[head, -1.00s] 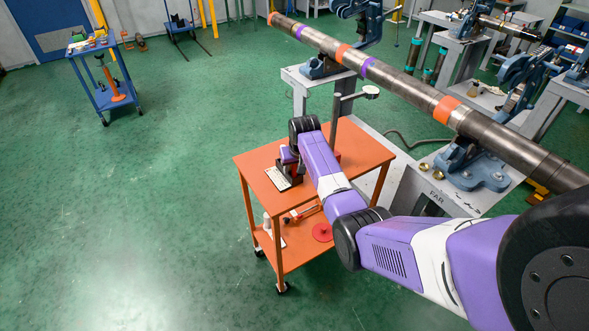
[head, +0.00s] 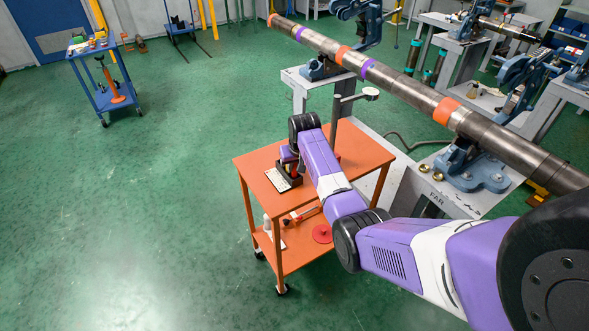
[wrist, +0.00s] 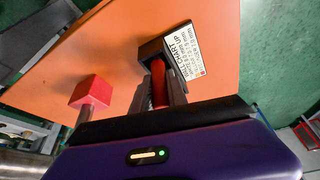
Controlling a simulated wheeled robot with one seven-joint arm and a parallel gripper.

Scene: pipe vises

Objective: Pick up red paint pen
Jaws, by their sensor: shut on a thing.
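The red paint pen (wrist: 160,84) shows in the wrist view as a red cylinder between the two fingers of my gripper (wrist: 160,95). The gripper is shut on it. The pen's far end lies at a dark holder (wrist: 153,50), and I cannot tell whether it is still inside. In the head view my gripper (head: 288,156) is low over the orange cart, at the dark holder (head: 290,172). The pen itself is mostly hidden there by my arm.
A long pipe (head: 405,88) on vises runs behind the cart.

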